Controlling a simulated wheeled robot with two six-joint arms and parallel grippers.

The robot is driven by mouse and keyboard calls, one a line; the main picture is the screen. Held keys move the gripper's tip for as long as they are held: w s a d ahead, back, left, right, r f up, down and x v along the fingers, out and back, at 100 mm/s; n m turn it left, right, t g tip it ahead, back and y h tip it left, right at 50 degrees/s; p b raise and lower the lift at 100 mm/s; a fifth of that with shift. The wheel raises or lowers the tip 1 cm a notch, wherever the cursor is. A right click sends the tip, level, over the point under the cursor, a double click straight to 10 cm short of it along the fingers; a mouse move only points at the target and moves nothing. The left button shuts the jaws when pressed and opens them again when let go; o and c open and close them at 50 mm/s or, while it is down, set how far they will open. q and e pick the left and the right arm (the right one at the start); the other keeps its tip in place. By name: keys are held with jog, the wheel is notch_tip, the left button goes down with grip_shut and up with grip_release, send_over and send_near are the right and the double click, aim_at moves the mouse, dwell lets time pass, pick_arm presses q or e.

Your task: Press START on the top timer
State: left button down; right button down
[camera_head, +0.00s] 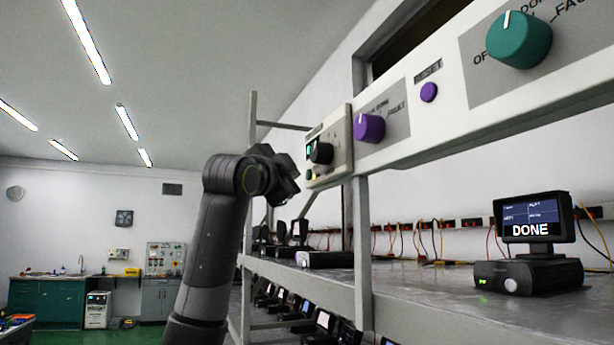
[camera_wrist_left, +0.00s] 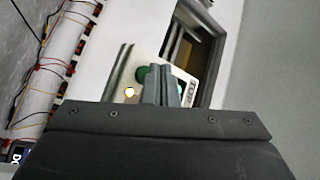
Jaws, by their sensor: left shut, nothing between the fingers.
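The timer (camera_head: 342,150) is a cream box at the far end of the shelf's upper beam. No START label is readable.
The beam carries a purple knob (camera_head: 369,127), a purple button (camera_head: 428,92) and a teal knob (camera_head: 520,40). A device reading DONE (camera_head: 528,230) stands on the grey shelf (camera_head: 440,291). Open room lies left.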

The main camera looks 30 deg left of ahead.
pick_arm(q)
jog(key=shift+s+a+b, duration=0.7)
jog(key=shift+s+a, duration=0.9)
jog(key=shift+s, duration=0.3)
